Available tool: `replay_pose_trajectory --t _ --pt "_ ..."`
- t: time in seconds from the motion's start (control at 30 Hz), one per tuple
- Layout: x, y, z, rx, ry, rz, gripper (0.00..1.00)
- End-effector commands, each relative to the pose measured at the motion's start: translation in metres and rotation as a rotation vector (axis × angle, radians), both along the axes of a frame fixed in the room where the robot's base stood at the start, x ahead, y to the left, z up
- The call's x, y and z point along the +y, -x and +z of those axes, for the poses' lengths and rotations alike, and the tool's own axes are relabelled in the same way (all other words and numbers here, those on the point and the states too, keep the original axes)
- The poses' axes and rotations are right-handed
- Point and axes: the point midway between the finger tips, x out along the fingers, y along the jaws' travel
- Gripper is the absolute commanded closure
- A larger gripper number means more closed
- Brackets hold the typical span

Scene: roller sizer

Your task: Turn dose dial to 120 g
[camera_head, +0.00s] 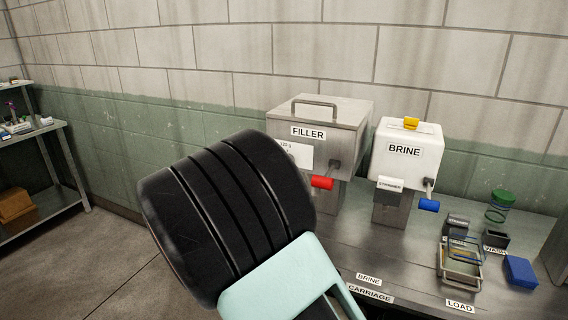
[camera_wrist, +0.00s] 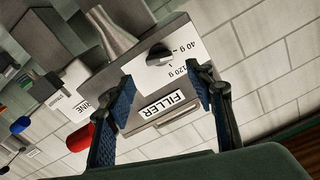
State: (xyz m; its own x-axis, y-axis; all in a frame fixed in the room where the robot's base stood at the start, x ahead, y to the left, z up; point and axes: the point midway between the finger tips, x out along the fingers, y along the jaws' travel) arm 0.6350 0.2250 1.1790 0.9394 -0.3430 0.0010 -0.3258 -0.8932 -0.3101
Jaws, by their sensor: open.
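The filler (camera_head: 340,130) is a grey metal box with a top handle and a FILLER label. It fills the middle of the wrist view (camera_wrist: 205,58), turned nearly upside down. Its black dose dial (camera_wrist: 158,54) sits on a white scale plate (camera_wrist: 150,78) marked 40 g and 120 g. I cannot tell which mark the dial points at. My gripper (camera_wrist: 162,95) is open and empty, its blue-padded fingers spread before the filler's face. The dial lies beyond the fingertips, apart from them. In the head view my arm hides the dial and gripper; part of the plate (camera_head: 298,153) shows.
The filler's red lever handle (camera_head: 321,182) sticks out at its front; it appears near a finger in the wrist view (camera_wrist: 80,137). The white brine unit (camera_head: 408,155) with a blue handle (camera_head: 429,205) stands to the right. A wire-framed tray (camera_head: 460,268) and blue block (camera_head: 520,271) lie farther right.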

Motion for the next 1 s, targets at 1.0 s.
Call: replay_pose_trajectory --t 1.0 --pt "-0.024 -0.068 0.0 0.002 0.0 0.002 0.75"
